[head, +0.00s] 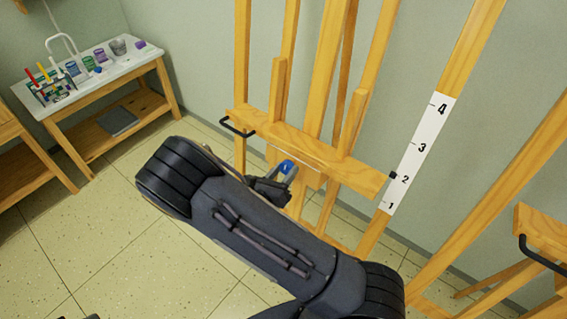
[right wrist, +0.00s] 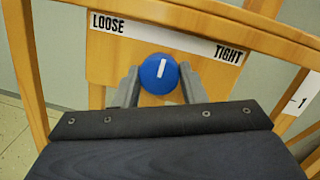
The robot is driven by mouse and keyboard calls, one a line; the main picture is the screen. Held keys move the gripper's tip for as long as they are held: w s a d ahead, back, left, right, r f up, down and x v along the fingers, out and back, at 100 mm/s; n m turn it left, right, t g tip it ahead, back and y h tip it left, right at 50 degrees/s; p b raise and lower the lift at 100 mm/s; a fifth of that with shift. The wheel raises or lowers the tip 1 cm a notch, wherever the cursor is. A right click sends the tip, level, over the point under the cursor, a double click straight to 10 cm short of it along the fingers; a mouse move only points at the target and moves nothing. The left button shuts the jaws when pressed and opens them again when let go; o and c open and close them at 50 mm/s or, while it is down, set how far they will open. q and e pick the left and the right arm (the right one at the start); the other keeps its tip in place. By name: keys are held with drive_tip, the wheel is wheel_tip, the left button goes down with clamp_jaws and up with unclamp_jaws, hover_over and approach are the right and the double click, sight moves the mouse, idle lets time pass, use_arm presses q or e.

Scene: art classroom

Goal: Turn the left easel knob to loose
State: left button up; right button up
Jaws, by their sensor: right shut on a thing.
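The left easel (head: 300,142) stands ahead of me, wooden, with a crossbar ledge. Its blue round knob (head: 287,167) is below the ledge and also shows in the right wrist view (right wrist: 159,74). The knob's white mark points roughly up, between the words LOOSE (right wrist: 108,23) and TIGHT (right wrist: 229,56) on the label strip. My right gripper (right wrist: 157,85) is shut on the knob, one finger on each side. In the head view my right arm covers the lower part of the easel and much of the right gripper (head: 277,180). My left gripper is not in view.
A white number scale (head: 418,152) runs up the easel's right leg, with a small black pointer near 2. A black handle (head: 237,128) sticks out from the ledge's left end. A second easel (head: 542,232) stands at right. A supply table (head: 90,85) stands far left.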

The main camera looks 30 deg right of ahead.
drive_tip(key=n+p, duration=0.3)
drive_tip(key=n, duration=0.1)
drive_tip(key=n+y+p, duration=0.1)
drive_tip(key=n+p, duration=0.1)
drive_tip(key=n, duration=0.1)
drive_tip(key=shift+r+p, duration=0.35)
drive_tip(key=shift+r, duration=0.05)
drive_tip(key=n+p, duration=0.2)
drive_tip(key=n, duration=0.1)
drive_tip(key=shift+y, duration=0.4)
drive_tip(key=shift+d+f+n+y+p, duration=0.1)
drive_tip(key=shift+n+y+p, duration=0.2)
drive_tip(key=shift+n+p, duration=1.05)
drive_tip(key=shift+n, duration=0.35)
drive_tip(key=o, duration=1)
drive_tip(key=shift+s+b, duration=0.1)
drive_tip(key=shift+b, duration=0.2)
drive_tip(key=b+v, duration=0.1)
drive_tip(key=v, duration=0.6)
drive_tip(key=shift+s+a, duration=0.15)
drive_tip(key=shift+a, duration=0.25)
